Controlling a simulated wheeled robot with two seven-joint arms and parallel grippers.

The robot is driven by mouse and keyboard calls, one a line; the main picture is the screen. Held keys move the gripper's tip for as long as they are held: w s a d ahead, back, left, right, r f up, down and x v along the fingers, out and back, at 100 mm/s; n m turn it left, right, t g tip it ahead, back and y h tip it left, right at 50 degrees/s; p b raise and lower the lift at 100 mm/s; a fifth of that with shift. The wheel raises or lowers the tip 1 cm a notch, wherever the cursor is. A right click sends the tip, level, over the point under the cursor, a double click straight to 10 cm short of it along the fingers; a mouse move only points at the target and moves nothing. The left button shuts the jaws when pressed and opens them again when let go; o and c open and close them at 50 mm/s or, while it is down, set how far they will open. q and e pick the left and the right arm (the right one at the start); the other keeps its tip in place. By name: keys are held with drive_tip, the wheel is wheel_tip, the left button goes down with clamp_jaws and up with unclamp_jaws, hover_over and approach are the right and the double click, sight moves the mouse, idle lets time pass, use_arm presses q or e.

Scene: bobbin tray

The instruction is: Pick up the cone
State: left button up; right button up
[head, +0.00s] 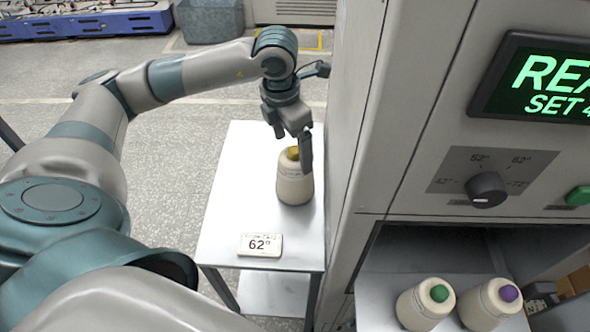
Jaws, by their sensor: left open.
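A cream cone (295,186) with a yellow top stands upright on a small metal side table (226,222), near its right edge. My left gripper (292,148) is open and points down at the cone's top. One finger hangs at the right side of the yellow top and overlaps it in the picture; the other shows above and to the left. I cannot tell whether the fingers touch the cone. My right gripper is out of view.
A tall machine cabinet (400,120) with a dial (486,189) rises close at the right. Its lower bay holds a green-topped cone (422,306) and a purple-topped cone (490,306).

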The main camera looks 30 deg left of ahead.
use_arm(q)
drive_tip(key=f, duration=0.1)
drive_tip(key=f+p, duration=0.1)
drive_tip(key=f, duration=0.1)
drive_tip(key=shift+w+d, duration=0.2)
drive_tip(key=shift+w, duration=0.05)
drive_tip(key=shift+w+f, duration=0.1)
drive_tip(key=shift+f, duration=0.25)
drive_tip(key=c, duration=1.8)
drive_tip(key=shift+r, duration=0.1)
